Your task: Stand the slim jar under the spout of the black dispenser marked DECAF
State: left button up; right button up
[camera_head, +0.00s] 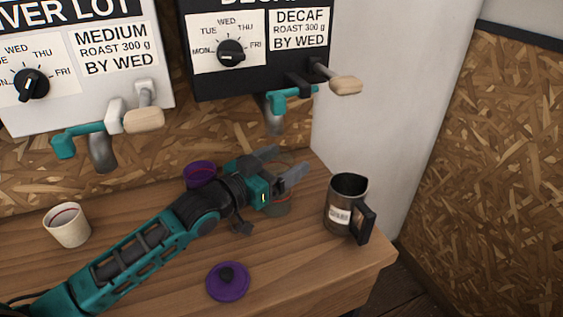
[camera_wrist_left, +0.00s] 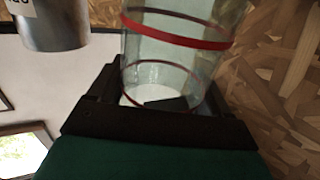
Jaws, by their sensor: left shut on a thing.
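The black dispenser marked DECAF (camera_head: 222,84) hangs on the back wall, with a grey spout (camera_head: 274,120) and a teal lever with a wooden handle. My left gripper (camera_head: 284,168) is over the wooden counter, below and in front of that spout. It is shut on a clear glass jar with red bands, the slim jar (camera_head: 279,208), mostly hidden behind the gripper in the head view. In the left wrist view the jar (camera_wrist_left: 172,48) stands between the dark fingers (camera_wrist_left: 160,110). I cannot tell whether its base touches the counter. My right gripper is not in view.
A metal pitcher (camera_head: 342,190) with a black handle stands right of the gripper near the counter's edge. A purple container (camera_head: 200,173) is behind my arm, a purple lid (camera_head: 227,289) in front. A cream cup (camera_head: 68,226) stands left, below a white dispenser (camera_head: 90,88).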

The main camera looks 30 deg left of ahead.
pick_arm(q)
jog(key=o, duration=1.5)
jog(key=shift+f, duration=0.1)
jog(key=shift+o, duration=0.2)
jog(key=v, duration=1.2)
